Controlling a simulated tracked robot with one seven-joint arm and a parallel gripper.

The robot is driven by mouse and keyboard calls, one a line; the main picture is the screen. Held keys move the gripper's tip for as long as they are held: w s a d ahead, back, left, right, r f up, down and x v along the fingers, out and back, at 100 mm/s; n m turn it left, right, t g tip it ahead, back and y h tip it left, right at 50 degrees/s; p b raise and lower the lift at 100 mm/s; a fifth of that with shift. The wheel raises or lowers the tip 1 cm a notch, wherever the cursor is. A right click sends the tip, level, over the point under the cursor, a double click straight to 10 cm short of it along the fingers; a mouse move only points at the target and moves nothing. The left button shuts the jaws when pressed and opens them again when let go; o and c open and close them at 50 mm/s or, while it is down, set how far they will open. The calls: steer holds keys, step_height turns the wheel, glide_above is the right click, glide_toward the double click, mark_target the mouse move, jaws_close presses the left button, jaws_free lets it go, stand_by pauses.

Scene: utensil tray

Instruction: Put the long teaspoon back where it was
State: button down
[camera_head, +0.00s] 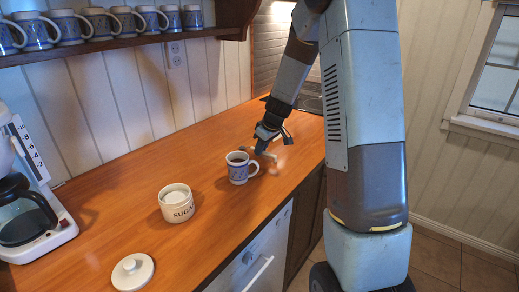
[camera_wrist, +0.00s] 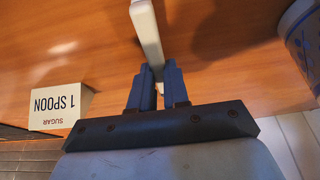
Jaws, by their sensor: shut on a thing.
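My gripper (camera_wrist: 155,75) is shut on a long pale piece, taken to be the long teaspoon (camera_wrist: 148,30). In the head view my gripper (camera_head: 264,142) is low over the wooden counter, just behind the blue-patterned mug (camera_head: 238,168). A small pale part of the teaspoon (camera_head: 270,156) shows below the fingers. I cannot tell whether it touches the counter.
The mug also shows at the wrist view's right edge (camera_wrist: 304,38). A card reading "SUGAR 1 SPOON" (camera_wrist: 60,107) is left of my gripper. An open sugar jar (camera_head: 176,206), its lid (camera_head: 132,272) and a coffee maker (camera_head: 40,225) stand on the counter (camera_head: 110,205). Mugs line a shelf (camera_head: 120,43).

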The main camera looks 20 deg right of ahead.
steer(key=c, duration=1.1)
jaws_free()
steer(key=shift+f, duration=0.1)
steer(key=v, duration=1.2)
steer(key=s+a+r+m+h, duration=0.1)
steer(key=s+a+r+m, duration=0.1)
steer(key=s+r, duration=0.45)
steer(key=s+a+r+m, duration=0.15)
steer(key=s+r, duration=0.25)
steer(key=s, duration=0.6)
steer(key=s+m+t+h, duration=0.1)
steer(key=s+m+t, duration=0.1)
steer(key=s, duration=1.3)
steer(key=shift+s+a+r+m+h, duration=0.35)
steer(key=shift+r+m, duration=0.15)
steer(key=shift+m, duration=0.35)
